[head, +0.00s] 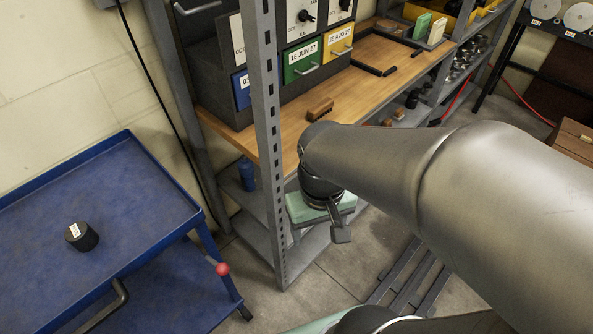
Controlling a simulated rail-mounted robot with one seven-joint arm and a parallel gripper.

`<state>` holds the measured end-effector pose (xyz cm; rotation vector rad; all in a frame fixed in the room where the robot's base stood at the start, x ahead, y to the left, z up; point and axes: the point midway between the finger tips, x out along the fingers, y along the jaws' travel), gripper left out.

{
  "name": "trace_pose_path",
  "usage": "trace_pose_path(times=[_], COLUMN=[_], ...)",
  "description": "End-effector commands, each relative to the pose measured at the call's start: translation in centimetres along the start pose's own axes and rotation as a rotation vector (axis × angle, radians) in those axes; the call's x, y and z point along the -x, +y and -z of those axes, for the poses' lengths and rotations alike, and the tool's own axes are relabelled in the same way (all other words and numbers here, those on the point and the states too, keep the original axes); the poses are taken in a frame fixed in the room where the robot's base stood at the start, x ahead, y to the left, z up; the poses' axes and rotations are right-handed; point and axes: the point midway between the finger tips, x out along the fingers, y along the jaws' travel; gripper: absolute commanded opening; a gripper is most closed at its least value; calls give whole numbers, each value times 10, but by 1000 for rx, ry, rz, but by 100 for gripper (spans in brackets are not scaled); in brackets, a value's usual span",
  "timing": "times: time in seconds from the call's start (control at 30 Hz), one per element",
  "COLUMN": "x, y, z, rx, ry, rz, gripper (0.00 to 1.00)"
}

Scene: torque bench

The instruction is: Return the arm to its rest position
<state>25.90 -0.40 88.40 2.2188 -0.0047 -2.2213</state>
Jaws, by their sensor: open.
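My arm reaches in from the right, and its large grey links fill much of the right side of the head view. My gripper (338,222) hangs at the arm's far end, in front of the shelf unit's front post and beyond the wooden worktop's near edge. It is open, with nothing visible in it. The arm's end hides part of the gripper, and only a dark, flat finger shows clearly. A pale green-topped block (296,209) shows behind the gripper, lower down; whether they touch cannot be told.
A blue trolley (60,215) with a black cylinder (81,236) stands at the left. A grey upright post (266,130) stands close left of my gripper. Floor shows below the gripper.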

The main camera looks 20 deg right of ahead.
Motion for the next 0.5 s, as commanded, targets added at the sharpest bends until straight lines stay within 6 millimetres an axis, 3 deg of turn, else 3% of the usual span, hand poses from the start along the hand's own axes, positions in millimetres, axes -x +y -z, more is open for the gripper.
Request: trace_pose_path(times=[0.3, 0.37, 0.5], x=[2, 9, 44], y=[1, 0, -5], z=[-2, -1, -1], rx=[-11, -8, 8], ry=[0, 2, 12], rz=[0, 1, 5], gripper=[68, 68, 68])
